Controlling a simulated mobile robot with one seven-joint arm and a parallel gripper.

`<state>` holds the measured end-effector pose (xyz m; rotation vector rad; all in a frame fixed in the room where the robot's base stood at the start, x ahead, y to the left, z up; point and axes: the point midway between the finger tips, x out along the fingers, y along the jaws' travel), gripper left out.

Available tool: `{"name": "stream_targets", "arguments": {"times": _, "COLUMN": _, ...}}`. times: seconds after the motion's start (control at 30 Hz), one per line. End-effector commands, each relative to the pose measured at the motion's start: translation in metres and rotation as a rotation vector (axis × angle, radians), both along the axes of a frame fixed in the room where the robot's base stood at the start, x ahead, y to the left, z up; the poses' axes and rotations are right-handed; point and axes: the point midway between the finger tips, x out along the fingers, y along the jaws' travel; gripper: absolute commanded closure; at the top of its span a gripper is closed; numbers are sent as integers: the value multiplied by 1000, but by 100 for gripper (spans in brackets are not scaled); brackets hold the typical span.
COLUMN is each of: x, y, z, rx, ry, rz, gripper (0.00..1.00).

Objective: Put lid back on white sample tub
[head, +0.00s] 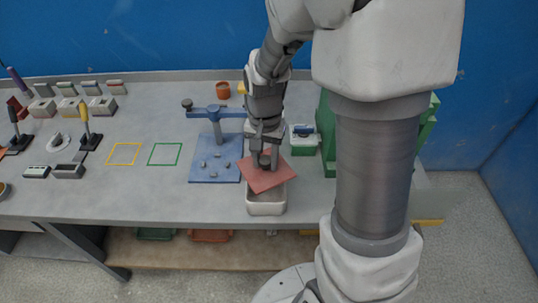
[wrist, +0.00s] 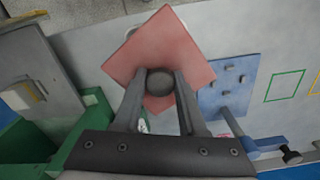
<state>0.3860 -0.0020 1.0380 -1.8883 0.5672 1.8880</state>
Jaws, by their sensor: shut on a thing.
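A flat square pinkish-red lid (head: 272,181) has a dark round knob on top. My gripper (head: 264,161) is shut on this knob, which also shows between the fingers in the wrist view (wrist: 160,84). The white sample tub (head: 266,205) stands on the bench near its front edge, directly below the lid in the head view. The lid is turned at an angle to the tub and covers the back part of it. Whether the lid touches the rim cannot be told. In the wrist view the lid (wrist: 190,55) hides most of the tub.
A blue plate with a stand (head: 215,170) and small grey pieces is left of the tub. A green box with a white top (head: 304,140) stands behind right. Yellow (head: 124,154) and green (head: 165,154) outlined squares on the bench are empty. An orange pot (head: 223,90) is at the back.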

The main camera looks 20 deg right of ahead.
Motion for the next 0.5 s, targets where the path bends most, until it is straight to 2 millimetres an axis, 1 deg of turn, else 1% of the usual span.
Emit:
{"name": "stream_targets", "arguments": {"times": 0.27, "x": -2, "y": 2, "z": -5, "rx": -1, "ry": 0, "rz": 10, "gripper": 100}}
{"name": "stream_targets", "arguments": {"times": 0.5, "x": -2, "y": 1, "z": -23, "rx": -1, "ry": 1, "rz": 9, "gripper": 100}}
